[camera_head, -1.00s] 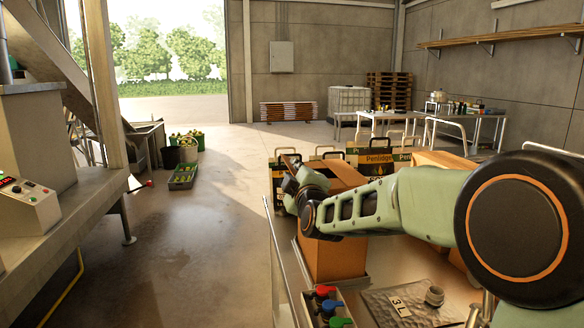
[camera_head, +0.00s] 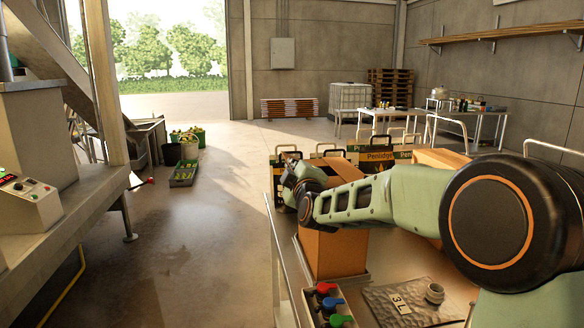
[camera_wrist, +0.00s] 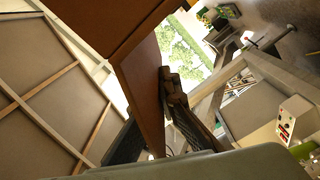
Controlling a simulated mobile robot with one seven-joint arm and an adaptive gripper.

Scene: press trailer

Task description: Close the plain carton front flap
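The plain carton (camera_head: 336,255) is a brown box standing on the bench, with an upright brown panel at its top. My gripper (camera_head: 291,164) is at the carton's upper left edge, and my forearm crosses in front of the carton, hiding part of its top. In the wrist view a brown carton panel, apparently a flap (camera_wrist: 144,88), runs between my two fingers (camera_wrist: 150,115). The right finger appears to touch its face. The left finger is partly hidden behind it, so its contact and the grip are unclear.
Another brown carton (camera_head: 440,160) stands to the right. Open floor (camera_head: 195,255) lies to the left.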

